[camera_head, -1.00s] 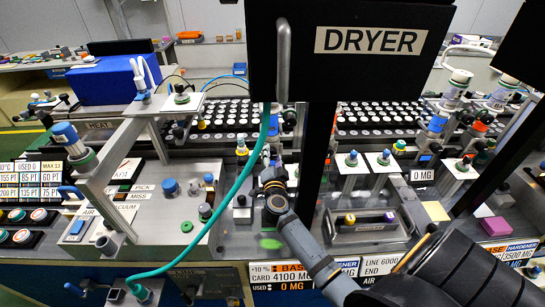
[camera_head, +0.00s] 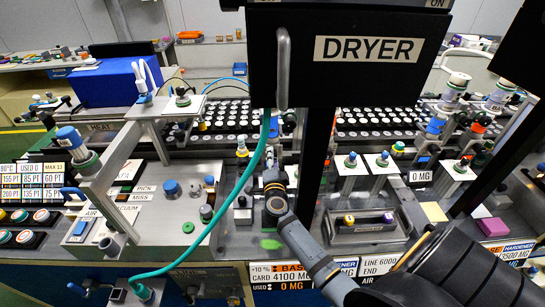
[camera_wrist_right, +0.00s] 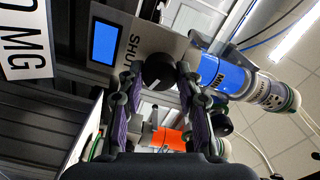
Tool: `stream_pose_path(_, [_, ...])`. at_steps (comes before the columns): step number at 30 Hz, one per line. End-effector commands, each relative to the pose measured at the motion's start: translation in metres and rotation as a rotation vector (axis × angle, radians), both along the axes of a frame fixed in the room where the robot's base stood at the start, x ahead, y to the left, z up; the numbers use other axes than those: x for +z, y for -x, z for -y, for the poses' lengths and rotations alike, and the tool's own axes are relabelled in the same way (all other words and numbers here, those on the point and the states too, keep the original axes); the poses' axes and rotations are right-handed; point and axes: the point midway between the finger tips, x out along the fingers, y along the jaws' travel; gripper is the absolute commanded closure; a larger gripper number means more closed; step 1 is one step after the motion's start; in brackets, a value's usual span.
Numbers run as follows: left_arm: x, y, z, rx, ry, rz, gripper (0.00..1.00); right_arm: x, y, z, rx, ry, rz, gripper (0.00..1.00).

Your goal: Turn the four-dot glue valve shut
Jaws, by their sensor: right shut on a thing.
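In the right wrist view a round black knob (camera_wrist_right: 158,71) sits on a grey plate (camera_wrist_right: 178,47) beside the printed word SHUT. My right gripper (camera_wrist_right: 160,80) has its two fingers on either side of this knob, closed on it. I cannot make out four dots on this valve. A blue bottle (camera_wrist_right: 232,81) marked MIN stands by the plate. In the head view my right gripper (camera_head: 271,176) is small and partly hidden beside the dark post, and the knob cannot be seen there. My left gripper is not in view.
The black DRYER box (camera_head: 350,75) and its post (camera_head: 316,175) block much of the middle. A green hose (camera_head: 238,187) hangs left of the gripper. In the wrist view an orange part (camera_wrist_right: 172,137) and a blue display (camera_wrist_right: 105,42) are close by.

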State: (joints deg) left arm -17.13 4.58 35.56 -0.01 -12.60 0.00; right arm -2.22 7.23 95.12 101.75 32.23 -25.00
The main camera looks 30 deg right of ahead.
Motion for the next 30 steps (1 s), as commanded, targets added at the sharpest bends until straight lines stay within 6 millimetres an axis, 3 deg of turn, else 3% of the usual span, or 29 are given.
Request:
stream_pose_path(13, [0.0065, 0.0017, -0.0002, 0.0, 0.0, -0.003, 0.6, -0.0014, 0.0001, -0.0001, -0.001, -0.363, 0.22, 0.97])
stream_pose_path(30, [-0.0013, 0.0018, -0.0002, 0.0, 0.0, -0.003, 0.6, -0.0031, 0.0001, -0.0002, -0.001, -0.811, 0.496, 0.97])
